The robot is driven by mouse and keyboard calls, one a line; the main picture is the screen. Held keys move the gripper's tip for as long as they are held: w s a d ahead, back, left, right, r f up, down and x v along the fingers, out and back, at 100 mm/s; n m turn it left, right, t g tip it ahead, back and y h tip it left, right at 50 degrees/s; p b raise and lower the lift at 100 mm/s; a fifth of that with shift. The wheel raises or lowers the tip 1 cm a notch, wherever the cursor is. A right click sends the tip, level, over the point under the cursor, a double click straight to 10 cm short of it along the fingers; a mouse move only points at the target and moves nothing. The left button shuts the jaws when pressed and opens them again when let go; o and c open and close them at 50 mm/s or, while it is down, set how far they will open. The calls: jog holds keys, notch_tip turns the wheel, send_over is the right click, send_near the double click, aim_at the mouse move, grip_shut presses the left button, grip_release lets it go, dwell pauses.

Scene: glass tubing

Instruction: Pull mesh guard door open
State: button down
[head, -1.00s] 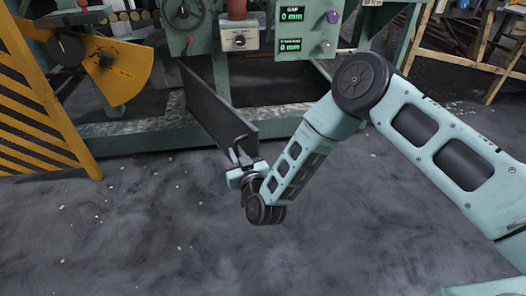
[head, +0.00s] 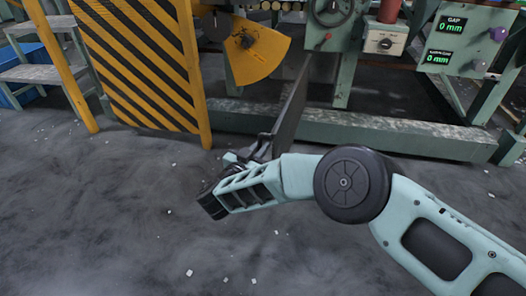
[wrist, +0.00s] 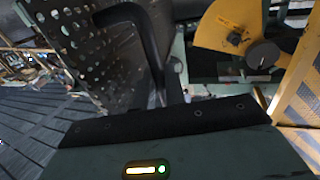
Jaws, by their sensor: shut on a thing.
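The mesh guard door is a dark, thin panel (head: 292,112), seen nearly edge-on in the head view and swung out from the green machine. In the wrist view its perforated face (wrist: 72,42) fills the upper left, with round holes. A black bent bar (wrist: 150,45), which looks like the door's handle, stands in front of that face. My gripper (head: 257,150) is at the door's near lower edge and is shut on the handle. The exact contact of the fingers is hidden behind my wrist and too small to make out.
A yellow-and-black striped barrier (head: 140,62) stands left of the door, close to my gripper. A yellow quadrant plate (head: 255,52) is on the machine behind. The green machine base (head: 350,132) runs across the back. The grey floor in front is clear apart from small white scraps.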

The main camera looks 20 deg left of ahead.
jog(key=shift+w+a, duration=0.2)
jog(key=c, duration=1.6)
grip_release()
jog(key=shift+w, duration=0.1)
jog(key=shift+o, duration=0.2)
jog(key=s+a+p, duration=0.3)
jog(key=s+p, duration=0.4)
jog(key=s, duration=1)
jog(key=shift+s, duration=0.15)
jog(key=shift+a, duration=0.15)
